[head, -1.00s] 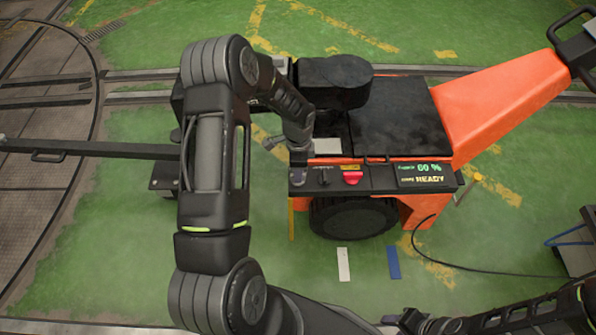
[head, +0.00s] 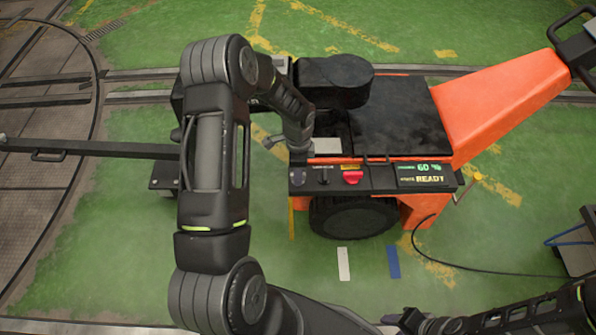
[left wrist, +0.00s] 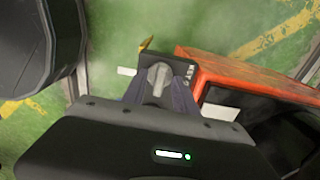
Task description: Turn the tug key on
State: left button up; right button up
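The orange tug (head: 500,100) stands right of centre in the head view. Its black control panel (head: 382,178) has a grey key switch at the left end (head: 298,178), and its display (head: 418,174) reads 60 % and READY. My left gripper (head: 298,155) is just above and behind that end of the panel, partly hidden by its own wrist. In the left wrist view, its two fingers (left wrist: 159,98) stand apart, with the grey key (left wrist: 158,76) showing between and beyond them. Contact is not visible. My right gripper (head: 405,321) is at the bottom edge, its fingers unclear.
A red button (head: 352,177) and a small black switch (head: 323,174) sit on the panel right of the key. A black cable (head: 460,268) runs across the green floor to a box (head: 578,250) at the right. A dark bar (head: 90,149) extends left from the tug.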

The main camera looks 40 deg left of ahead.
pick_arm(q)
notch_tip(320, 180, up, 8)
jog(key=shift+f+p, duration=0.1)
jog(key=shift+p, duration=0.65)
jog(key=s+d+f+n+h, duration=0.1)
jog(key=s+d+f+n, duration=0.15)
jog(key=d, duration=0.45)
jog(key=s+d+f+n+h, duration=0.1)
jog(key=s+d+f, duration=0.25)
jog(key=d, duration=0.35)
jog(key=s+d+f+n+h, duration=0.2)
jog(key=d+f, duration=0.2)
jog(key=d, duration=0.3)
jog(key=s+d+f+n, duration=0.2)
jog(key=s+d+n, duration=0.6)
jog(key=s, duration=0.5)
notch_tip(320, 180, up, 16)
jog(key=d+p, duration=0.1)
jog(key=p, duration=1.5)
jog(key=shift+w+m+t, duration=0.35)
jog(key=shift+m+t, duration=0.05)
jog(key=shift+m, duration=0.05)
